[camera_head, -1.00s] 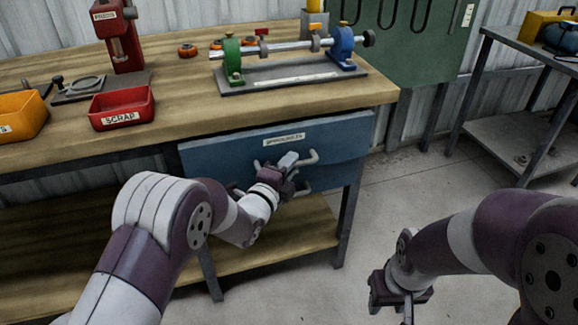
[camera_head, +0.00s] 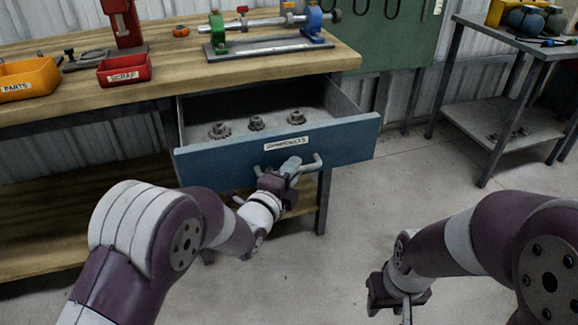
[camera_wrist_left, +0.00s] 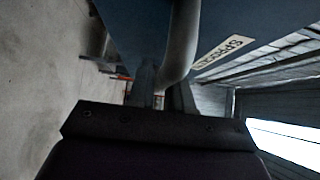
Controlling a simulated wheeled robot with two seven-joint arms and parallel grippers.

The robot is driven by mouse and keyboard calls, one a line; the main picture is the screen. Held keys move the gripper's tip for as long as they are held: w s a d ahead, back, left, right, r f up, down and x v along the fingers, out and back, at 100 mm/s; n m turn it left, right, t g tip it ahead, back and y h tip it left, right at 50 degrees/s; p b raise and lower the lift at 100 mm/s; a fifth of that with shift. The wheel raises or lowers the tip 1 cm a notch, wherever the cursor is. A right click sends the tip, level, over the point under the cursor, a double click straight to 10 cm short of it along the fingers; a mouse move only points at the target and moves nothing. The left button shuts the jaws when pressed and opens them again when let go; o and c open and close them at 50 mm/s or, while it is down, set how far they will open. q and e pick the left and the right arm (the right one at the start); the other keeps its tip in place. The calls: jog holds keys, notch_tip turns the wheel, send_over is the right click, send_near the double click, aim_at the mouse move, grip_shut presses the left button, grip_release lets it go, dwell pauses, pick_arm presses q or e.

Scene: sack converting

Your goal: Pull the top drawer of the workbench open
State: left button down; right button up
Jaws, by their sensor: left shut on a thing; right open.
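The top drawer (camera_head: 345,140) of the workbench (camera_head: 75,97) has a blue front with a white label and stands well out from the bench. Several small dark metal parts (camera_head: 256,123) lie inside it. My left gripper (camera_head: 288,170) is shut on the drawer's grey bar handle (camera_head: 309,166), at the front of the drawer. In the left wrist view the handle (camera_wrist_left: 182,45) runs down between the fingers. Part of the handle is hidden by the gripper in the head view. My right gripper (camera_head: 396,301) is open and empty at lower right, over the floor.
An orange parts bin (camera_head: 30,80), a red scrap bin (camera_head: 124,70) and a roller fixture (camera_head: 268,50) stand on the bench top. A metal side table (camera_head: 510,90) stands at right. The floor between is clear.

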pick_arm(q)
jog(key=shift+s+d, duration=0.2)
jog(key=shift+s, duration=0.45)
jog(key=c, duration=1.1)
grip_release()
jog(key=p+v, duration=0.2)
jog(key=v, duration=1)
jog(key=shift+s+a+p, duration=0.15)
jog(key=shift+s+p, duration=0.15)
jog(key=shift+p, duration=0.1)
